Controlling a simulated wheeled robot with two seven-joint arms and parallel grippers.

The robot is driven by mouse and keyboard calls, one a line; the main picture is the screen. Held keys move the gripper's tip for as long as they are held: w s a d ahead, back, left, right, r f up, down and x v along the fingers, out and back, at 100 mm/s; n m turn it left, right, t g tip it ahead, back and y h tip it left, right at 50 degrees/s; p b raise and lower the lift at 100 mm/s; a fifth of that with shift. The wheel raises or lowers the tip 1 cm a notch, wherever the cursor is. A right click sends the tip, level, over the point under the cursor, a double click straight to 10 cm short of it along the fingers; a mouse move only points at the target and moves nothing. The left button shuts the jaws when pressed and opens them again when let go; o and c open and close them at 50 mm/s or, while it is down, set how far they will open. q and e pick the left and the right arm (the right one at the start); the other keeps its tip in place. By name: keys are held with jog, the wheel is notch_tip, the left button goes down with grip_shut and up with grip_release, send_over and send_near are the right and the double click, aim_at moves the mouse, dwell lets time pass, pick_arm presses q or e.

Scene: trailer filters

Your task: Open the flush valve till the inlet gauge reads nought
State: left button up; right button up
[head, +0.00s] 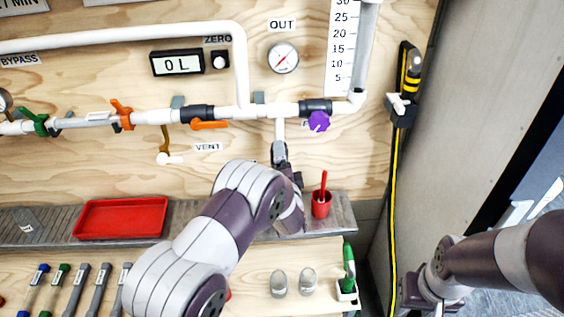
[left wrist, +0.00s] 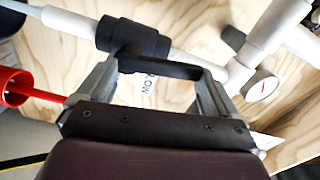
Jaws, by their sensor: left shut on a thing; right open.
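My left gripper (head: 279,152) is in front of the board, below the white pipe tee. In the left wrist view its two fingers (left wrist: 160,75) are shut on a dark bar (left wrist: 165,68); what the bar belongs to is unclear. The label naming the flush valve cannot be seen. A gauge at the left edge (head: 4,101) is cut off and its reading cannot be made out. The OUT gauge (head: 283,58) has a red needle; it also shows in the left wrist view (left wrist: 261,86). My right gripper (head: 424,296) is open at the lower right, away from the board.
A purple knob (head: 318,121), orange VENT lever (head: 209,125), orange valve handle (head: 122,114) and green handle (head: 39,121) sit along the pipe. The display (head: 177,64) reads 0 L. A red tray (head: 121,217) and red cup (head: 321,205) stand on the shelf.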

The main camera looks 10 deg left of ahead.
pick_arm(q)
jog(key=o, duration=1.1)
jog(key=shift+f, duration=0.1)
jog(key=shift+o, duration=0.2)
jog(key=shift+s, duration=0.1)
jog(key=v, duration=1.2)
jog(key=shift+s+b, duration=0.35)
jog(key=shift+b, duration=0.1)
jog(key=shift+d, duration=0.1)
